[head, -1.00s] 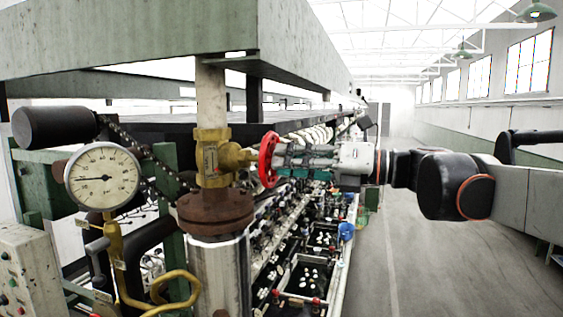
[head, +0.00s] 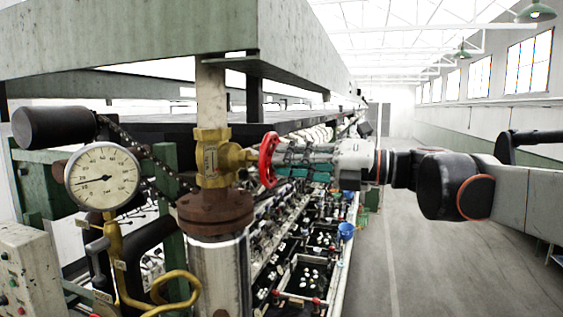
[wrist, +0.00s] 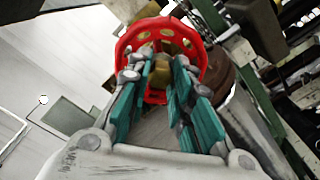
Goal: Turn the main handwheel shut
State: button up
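The red main handwheel (head: 268,160) stands upright on the side of a brass valve (head: 212,157), left of centre in the head view. In the wrist view the handwheel (wrist: 160,37) fills the upper middle, with holes round its rim and brass at its centre. My gripper (head: 277,162) is against the wheel's right face, reaching in level from the right. In the wrist view its teal-padded fingers stand apart over the wheel's face, either side of the centre. Nothing is clearly pinched between them. The exact contact at the fingertips is hidden.
A round pressure gauge (head: 102,177) is left of the valve, its needle pointing left and slightly down. A rusty flange (head: 215,210) and pale pipe are below the valve. Reeling basins (head: 300,275) run back behind them. The aisle floor (head: 440,260) at right is clear.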

grip_shut()
jog(key=m, duration=0.4)
jog(key=o, duration=0.8)
grip_release()
jog(key=shift+c, duration=0.2)
jog(key=v, duration=0.7)
